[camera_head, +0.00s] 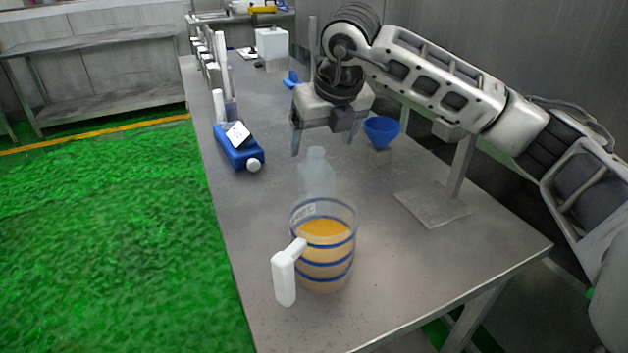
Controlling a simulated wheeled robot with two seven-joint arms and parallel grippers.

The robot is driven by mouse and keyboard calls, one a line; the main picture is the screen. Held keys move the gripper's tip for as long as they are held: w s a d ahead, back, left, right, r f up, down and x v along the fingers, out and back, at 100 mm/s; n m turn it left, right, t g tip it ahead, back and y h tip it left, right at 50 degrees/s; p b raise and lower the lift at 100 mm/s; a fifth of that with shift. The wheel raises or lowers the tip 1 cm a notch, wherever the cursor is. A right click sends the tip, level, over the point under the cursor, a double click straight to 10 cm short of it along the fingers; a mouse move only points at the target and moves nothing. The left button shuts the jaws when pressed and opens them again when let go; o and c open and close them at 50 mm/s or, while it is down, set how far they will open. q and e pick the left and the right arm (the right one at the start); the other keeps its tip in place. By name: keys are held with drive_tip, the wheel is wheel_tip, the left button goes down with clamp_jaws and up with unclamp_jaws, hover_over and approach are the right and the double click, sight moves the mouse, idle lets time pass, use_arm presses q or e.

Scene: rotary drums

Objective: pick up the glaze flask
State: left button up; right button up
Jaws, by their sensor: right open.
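A pale, translucent bottle (316,176), which looks like the glaze flask, stands upright on the steel table (290,110). Its lower part is hidden behind a clear jug (325,250) with blue bands and an orange-tan content. My right gripper (322,145) points down with its fingers apart and nothing between them. It appears just above or behind the bottle's neck in the picture; the exact depth gap is hard to tell. My left gripper is not in view.
A blue container (238,150) with a white cap lies at the table's left edge. A blue funnel (381,131) sits right of my gripper, near a stand with a flat metal base (432,204). A white box (272,43) is at the back. The right front tabletop is clear.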

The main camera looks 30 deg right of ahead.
sight(318, 155)
drive_tip(key=x, duration=0.5)
drive_tip(key=shift+s+p+x, duration=0.2)
drive_tip(key=shift+p+x, duration=0.55)
drive_tip(key=shift+x, duration=1.9)
drive_tip(key=shift+d, duration=0.2)
drive_tip(key=c, duration=1.1)
